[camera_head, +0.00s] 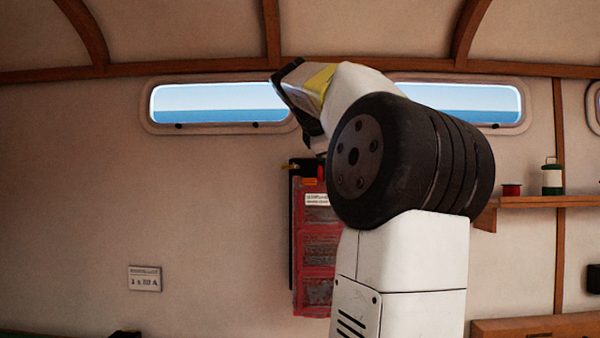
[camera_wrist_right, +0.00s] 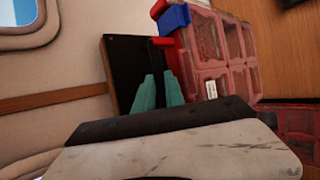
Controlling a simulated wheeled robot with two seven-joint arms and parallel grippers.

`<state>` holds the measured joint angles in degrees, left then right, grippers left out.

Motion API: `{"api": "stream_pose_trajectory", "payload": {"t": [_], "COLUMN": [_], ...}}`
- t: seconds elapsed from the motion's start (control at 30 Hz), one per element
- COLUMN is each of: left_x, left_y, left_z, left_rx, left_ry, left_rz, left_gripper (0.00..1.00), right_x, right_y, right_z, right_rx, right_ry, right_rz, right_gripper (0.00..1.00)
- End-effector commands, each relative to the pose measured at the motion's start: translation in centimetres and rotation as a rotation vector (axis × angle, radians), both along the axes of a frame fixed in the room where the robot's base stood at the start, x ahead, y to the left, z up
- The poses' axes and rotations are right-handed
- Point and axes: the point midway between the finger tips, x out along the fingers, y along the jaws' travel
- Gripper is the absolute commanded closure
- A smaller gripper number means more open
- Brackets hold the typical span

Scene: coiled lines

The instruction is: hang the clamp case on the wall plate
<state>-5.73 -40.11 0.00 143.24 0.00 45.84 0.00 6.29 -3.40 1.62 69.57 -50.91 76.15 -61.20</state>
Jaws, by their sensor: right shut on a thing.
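The clamp case is a red, see-through case with several compartments (camera_head: 316,245). It hangs upright against the wall in the head view, partly behind my right arm. In the right wrist view the case (camera_wrist_right: 212,50) shows with red and blue parts at its top end. The wall plate is a black panel (camera_wrist_right: 128,68) close beside the case; its dark edge shows left of the case in the head view (camera_head: 292,235). My right gripper's teal fingers (camera_wrist_right: 159,82) are shut at the case's red top part, in front of the plate. Whether the case is hooked on the plate cannot be seen. My left gripper is not in view.
A wooden shelf (camera_head: 540,201) with a red spool (camera_head: 511,190) and a green-and-white bottle-like item (camera_head: 552,178) is at the right.

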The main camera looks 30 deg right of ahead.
Motion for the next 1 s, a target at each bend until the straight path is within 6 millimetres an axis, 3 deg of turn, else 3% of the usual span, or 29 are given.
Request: {"api": "stream_pose_trajectory", "payload": {"t": [1.0], "left_x": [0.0], "left_y": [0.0], "left_z": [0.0], "left_rx": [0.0], "left_ry": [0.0], "left_rz": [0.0], "left_gripper": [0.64], "right_x": [4.0], "right_y": [-2.3], "right_z": [0.4], "right_rx": [-0.005], "right_ry": [-0.009], "right_rz": [0.0], "right_gripper": [1.0]}}
